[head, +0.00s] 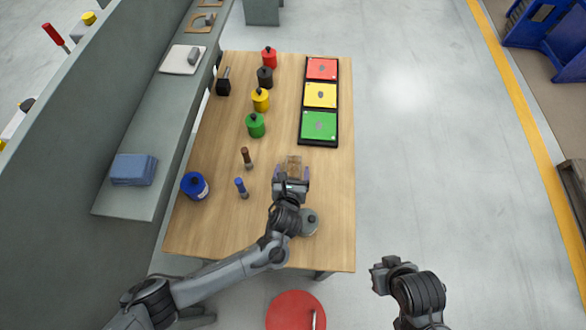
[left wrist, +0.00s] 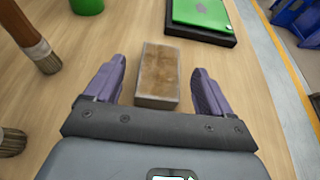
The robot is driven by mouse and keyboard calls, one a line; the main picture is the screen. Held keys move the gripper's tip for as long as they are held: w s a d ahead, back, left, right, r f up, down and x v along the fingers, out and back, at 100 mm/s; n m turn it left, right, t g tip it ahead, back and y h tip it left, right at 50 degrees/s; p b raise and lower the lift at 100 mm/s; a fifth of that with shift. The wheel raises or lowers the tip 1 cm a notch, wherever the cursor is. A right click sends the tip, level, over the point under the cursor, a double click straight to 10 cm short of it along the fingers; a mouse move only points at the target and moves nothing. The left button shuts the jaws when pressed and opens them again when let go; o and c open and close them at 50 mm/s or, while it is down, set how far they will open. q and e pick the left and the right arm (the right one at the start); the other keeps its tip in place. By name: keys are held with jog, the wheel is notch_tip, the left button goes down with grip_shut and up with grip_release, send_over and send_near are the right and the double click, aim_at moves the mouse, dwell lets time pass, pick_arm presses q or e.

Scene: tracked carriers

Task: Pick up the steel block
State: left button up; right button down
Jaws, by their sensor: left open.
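The steel block (head: 293,161) lies on the wooden table in front of my left gripper. In the left wrist view the block (left wrist: 158,74) is a grey bar with a brownish top face. My left gripper (head: 292,173) is open. Its two purple fingers (left wrist: 156,85) stand on either side of the block's near end, with a gap on both sides. The block's far part reaches beyond the fingertips. My right gripper (head: 383,274) is off the table at the lower right, and its jaws are too unclear to read.
A black rack (head: 338,100) with red, yellow and green trays lies beyond the block. Red, black, yellow and green canisters (head: 256,125) stand to its left. Two brushes (head: 241,188), a blue can (head: 195,186) and a round grey lid (head: 309,222) are nearby. The table's right edge is close.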

aim_at(294, 162)
pick_arm(q)
jog(key=shift+b+x, duration=0.5)
jog(key=shift+x, duration=1.75)
jog(key=shift+c, duration=0.5)
grip_shut()
jog(key=shift+r, duration=0.15)
